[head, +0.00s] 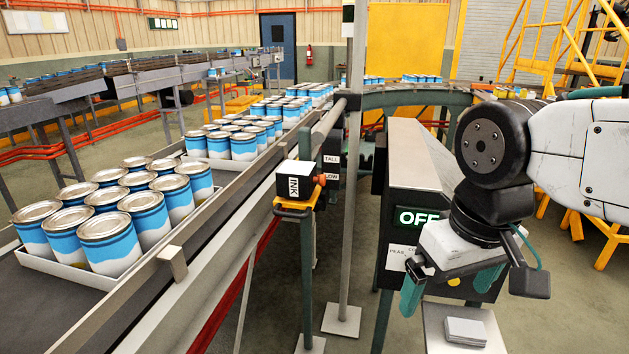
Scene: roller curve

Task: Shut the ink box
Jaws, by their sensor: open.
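The ink box (298,184) is a small dark box with a white label reading INK. It sits on a yellow-edged holder on a thin post beside the conveyor, in the middle of the head view. An orange-red part shows at its right side. The box is too small here to tell how its lid stands. My gripper (447,296) is at the lower right, pointing down, with its two teal fingers apart and nothing seen between them. It is well to the right of the box and apart from it.
A dark cabinet (414,180) with an OFF sign stands between my gripper and the box. A pale upright pole (351,200) rises just right of the box. The conveyor (200,243) carries trays of blue-and-white cans. A small stand (440,326) is below my gripper.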

